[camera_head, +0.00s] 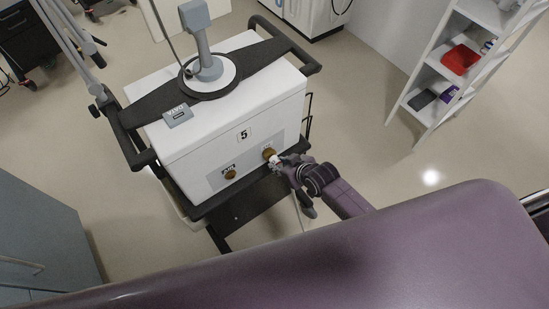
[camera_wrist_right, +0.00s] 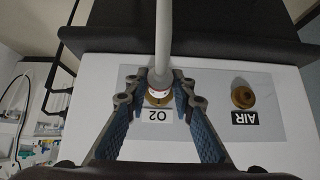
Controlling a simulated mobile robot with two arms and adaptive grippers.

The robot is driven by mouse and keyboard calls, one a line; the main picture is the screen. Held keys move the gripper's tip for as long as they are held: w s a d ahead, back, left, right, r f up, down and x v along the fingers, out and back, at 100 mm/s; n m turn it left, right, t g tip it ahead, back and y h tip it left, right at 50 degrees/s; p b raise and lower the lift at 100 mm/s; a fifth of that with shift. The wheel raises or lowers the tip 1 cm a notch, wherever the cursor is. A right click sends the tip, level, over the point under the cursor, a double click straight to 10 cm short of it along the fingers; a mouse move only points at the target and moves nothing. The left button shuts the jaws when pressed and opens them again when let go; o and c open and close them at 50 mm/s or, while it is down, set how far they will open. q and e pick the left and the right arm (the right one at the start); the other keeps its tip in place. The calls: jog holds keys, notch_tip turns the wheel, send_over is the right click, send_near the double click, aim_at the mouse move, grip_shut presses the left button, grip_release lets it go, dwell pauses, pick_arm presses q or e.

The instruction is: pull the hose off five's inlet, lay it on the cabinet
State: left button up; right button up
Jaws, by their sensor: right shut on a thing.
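Ventilator five, a white box with a "5" label (camera_head: 243,135), stands on a dark wheeled cart. Its front panel carries two brass inlets, O2 (camera_head: 268,153) and AIR (camera_head: 230,174). In the right wrist view the pale hose (camera_wrist_right: 163,38) ends in a white connector at the O2 inlet (camera_wrist_right: 155,100). My right gripper (camera_head: 279,162) is shut on this hose end, its fingers on either side in the wrist view (camera_wrist_right: 158,88). The connector still meets the inlet, as far as I can see. The AIR inlet (camera_wrist_right: 243,97) is bare. My left gripper is not in view.
A grey-blue cabinet (camera_head: 35,225) stands at the lower left. White shelves (camera_head: 440,75) with a red tray (camera_head: 460,59) stand at the right. The cart's dark handle rails (camera_head: 130,135) stick out around the box. Floor is clear between cart and shelves.

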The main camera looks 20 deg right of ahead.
grip_shut()
jog(key=shift+s, duration=0.1)
jog(key=shift+s+d+r+p, duration=0.1)
jog(key=shift+s+d+p, duration=0.1)
jog(key=shift+s+p, duration=0.3)
jog(key=shift+s+d+p, duration=0.25)
jog(key=shift+s+p, duration=0.05)
jog(key=shift+s, duration=0.35)
jog(key=shift+s+d+p, duration=0.2)
jog(key=shift+s+p, duration=0.15)
jog(key=shift+s, duration=0.3)
jog(key=shift+s+d+p, duration=0.25)
jog(key=shift+s+p, duration=0.05)
jog(key=shift+s, duration=0.35)
